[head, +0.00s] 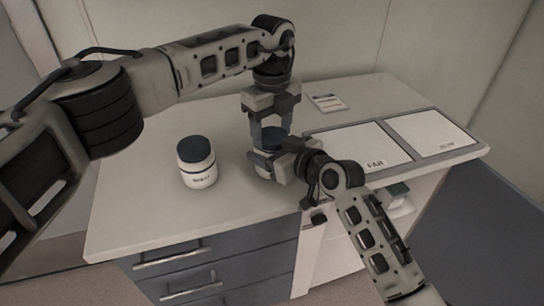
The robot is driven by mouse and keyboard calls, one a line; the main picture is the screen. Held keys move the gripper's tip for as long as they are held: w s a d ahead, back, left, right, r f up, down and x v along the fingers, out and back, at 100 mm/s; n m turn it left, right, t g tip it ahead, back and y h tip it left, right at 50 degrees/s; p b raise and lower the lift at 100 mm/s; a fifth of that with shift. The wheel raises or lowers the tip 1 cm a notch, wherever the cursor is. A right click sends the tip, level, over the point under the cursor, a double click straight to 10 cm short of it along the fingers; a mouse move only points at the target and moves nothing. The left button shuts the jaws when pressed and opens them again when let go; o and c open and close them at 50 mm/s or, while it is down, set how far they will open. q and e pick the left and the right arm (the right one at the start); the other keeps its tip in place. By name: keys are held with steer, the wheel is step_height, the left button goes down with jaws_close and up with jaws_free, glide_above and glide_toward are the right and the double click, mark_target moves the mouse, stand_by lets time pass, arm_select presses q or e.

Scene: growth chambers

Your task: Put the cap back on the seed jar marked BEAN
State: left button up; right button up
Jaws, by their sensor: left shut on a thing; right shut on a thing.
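A white jar (262,171) stands on the bench top in the middle, largely hidden by my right gripper. My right gripper (268,163) is shut on the jar's body from the right. My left gripper (270,130) points down from above and is shut on a dark blue cap (271,142). The cap is over the jar's mouth; I cannot tell whether it touches the rim or is seated. The held jar's label is hidden, so BEAN cannot be read on it.
A second white jar (200,171) with a dark blue cap (194,149) stands at the left; its label is too small to read surely. Two white panels, one marked FAR (362,147) and another (432,132), lie at the right. A small card (327,103) lies behind. The front left bench top is clear.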

arm_select(q)
steer(key=m, duration=0.5)
steer(key=shift+m, duration=0.4)
steer(key=m, duration=0.4)
steer(key=o, duration=1.1)
steer(key=shift+r, duration=2.25)
steer(key=shift+c, duration=0.4)
